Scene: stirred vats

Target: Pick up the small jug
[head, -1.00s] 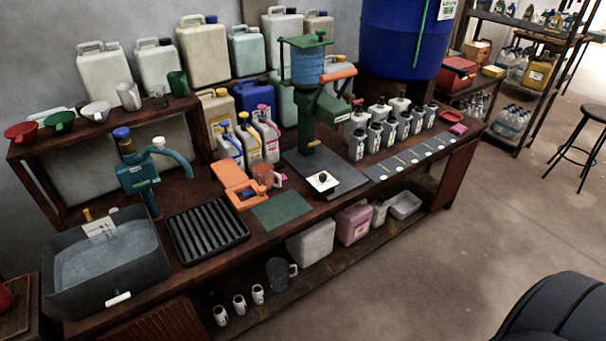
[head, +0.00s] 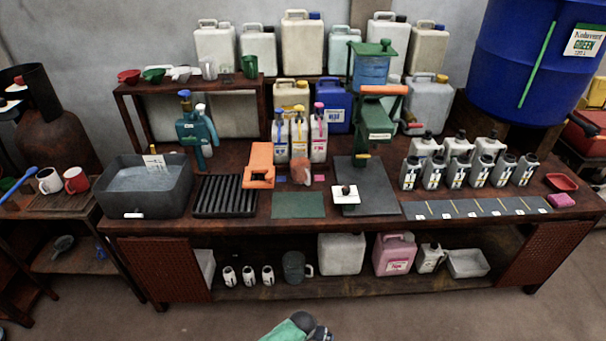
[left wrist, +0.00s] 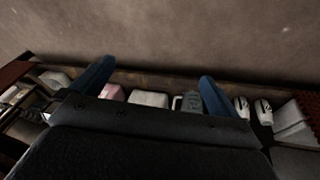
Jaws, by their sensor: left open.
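A grey jug (head: 296,267) with a side handle stands upright on the bench's lower shelf, between small white bottles and a large white canister; it also shows in the left wrist view (left wrist: 190,101), close by my left finger on the right. My left gripper (left wrist: 156,70) is open, its two blue fingers apart, with nothing held between them. It is pointed toward the lower shelf and apart from the jug. A brownish jug-like vessel (head: 301,172) stands on the bench top. I cannot tell which vessel is meant. My right gripper is not in view.
Small white bottles (head: 248,275) stand left of the grey jug; the white canister (head: 342,254) and a pink canister (head: 394,255) stand right of it. The bench top (head: 240,233) overhangs the shelf. The floor (head: 420,315) in front is clear.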

